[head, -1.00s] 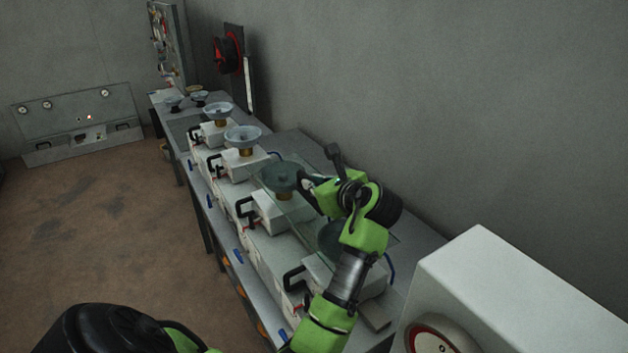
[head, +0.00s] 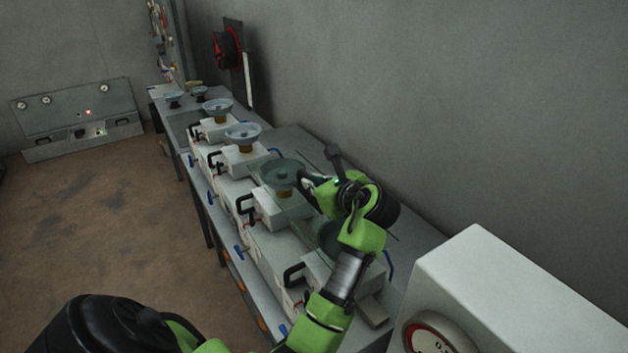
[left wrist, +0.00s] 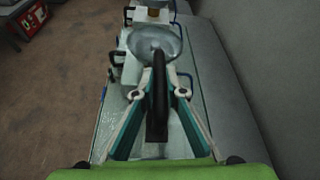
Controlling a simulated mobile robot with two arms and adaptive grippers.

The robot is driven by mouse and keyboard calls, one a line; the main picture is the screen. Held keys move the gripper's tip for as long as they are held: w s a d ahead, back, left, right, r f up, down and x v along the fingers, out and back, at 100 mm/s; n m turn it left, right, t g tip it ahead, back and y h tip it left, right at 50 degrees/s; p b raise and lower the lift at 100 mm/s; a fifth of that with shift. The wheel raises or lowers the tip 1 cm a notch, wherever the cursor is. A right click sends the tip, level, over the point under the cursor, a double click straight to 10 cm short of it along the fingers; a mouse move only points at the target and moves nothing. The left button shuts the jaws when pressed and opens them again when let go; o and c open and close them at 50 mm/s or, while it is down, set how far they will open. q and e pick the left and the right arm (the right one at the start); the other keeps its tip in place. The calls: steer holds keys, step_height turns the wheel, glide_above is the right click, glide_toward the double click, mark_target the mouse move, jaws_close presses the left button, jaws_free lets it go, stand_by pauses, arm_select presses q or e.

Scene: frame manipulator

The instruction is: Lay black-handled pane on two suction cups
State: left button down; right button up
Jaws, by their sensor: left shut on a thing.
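The clear glass pane (head: 312,218) lies roughly level over the two nearest suction cups. One cup (head: 283,172) shows through the glass; the other (head: 330,236) is partly hidden by my arm. I cannot tell if the pane touches them. My left gripper (head: 308,184) is at the pane. In the left wrist view its fingers (left wrist: 157,95) are around the black handle (left wrist: 157,108), shut on it, with a grey suction cup (left wrist: 145,38) just beyond. In the left wrist view the pane's edge (left wrist: 103,125) runs along the left. My right gripper is not in view.
Two more suction cups (head: 242,134) (head: 217,106) on white blocks stand farther along the bench (head: 180,128). A grey wall runs along the bench's right side. A white box (head: 520,290) with a red-rimmed dial is at the near right. The floor at left is open.

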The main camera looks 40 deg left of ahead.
arm_select(q)
steer(key=shift+r, duration=0.25)
steer(key=c, duration=2)
jaws_free()
steer(key=shift+s+d+f, duration=0.1)
steer(key=shift+f, duration=0.2)
steer(key=v, duration=0.7)
steer(key=shift+s+d+r, duration=0.1)
steer(key=shift+d+r, duration=0.15)
steer(key=shift+r, duration=0.1)
steer(key=shift+f, duration=0.1)
